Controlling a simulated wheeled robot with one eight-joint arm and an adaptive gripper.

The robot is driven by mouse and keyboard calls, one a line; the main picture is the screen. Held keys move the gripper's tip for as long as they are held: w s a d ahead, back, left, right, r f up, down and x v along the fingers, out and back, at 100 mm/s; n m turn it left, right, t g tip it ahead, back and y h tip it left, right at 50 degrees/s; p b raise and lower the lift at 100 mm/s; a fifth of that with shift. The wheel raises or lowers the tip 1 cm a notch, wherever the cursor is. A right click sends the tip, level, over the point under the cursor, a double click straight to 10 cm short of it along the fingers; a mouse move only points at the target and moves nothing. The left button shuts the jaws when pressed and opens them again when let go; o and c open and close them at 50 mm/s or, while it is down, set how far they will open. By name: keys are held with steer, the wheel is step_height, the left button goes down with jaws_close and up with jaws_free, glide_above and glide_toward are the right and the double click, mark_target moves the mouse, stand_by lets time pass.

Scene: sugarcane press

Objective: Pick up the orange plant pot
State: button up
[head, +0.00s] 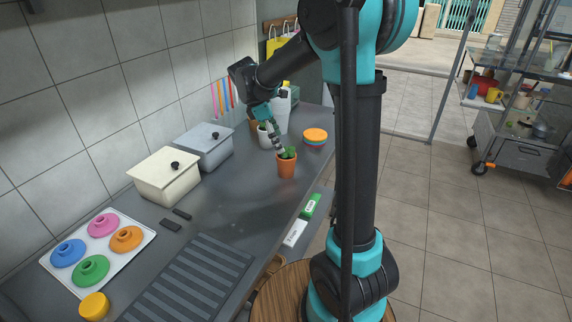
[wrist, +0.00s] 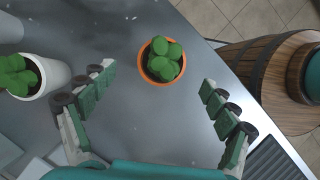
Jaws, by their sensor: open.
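The orange plant pot (head: 286,167) stands upright on the grey counter (head: 232,218), with a green plant in it. In the wrist view the pot (wrist: 146,70) shows from above as an orange rim around round green leaves. My gripper (head: 280,150) hangs over the counter just above and behind the pot in the head view. In the wrist view my gripper (wrist: 158,78) is open, with one green-padded finger on each side and the pot between and beyond the fingertips. Nothing is held. The gripper appears apart from the pot.
A white pot with a plant (wrist: 40,78) stands left of the gripper. Two lidded boxes (head: 165,178) stand by the wall. A wooden barrel (wrist: 265,70) is beyond the counter edge.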

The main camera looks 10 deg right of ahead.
mark_target(286, 154)
steer(key=shift+x, duration=3.5)
steer(key=shift+s, duration=0.15)
steer(key=c, duration=1.5)
steer(key=shift+r, duration=0.15)
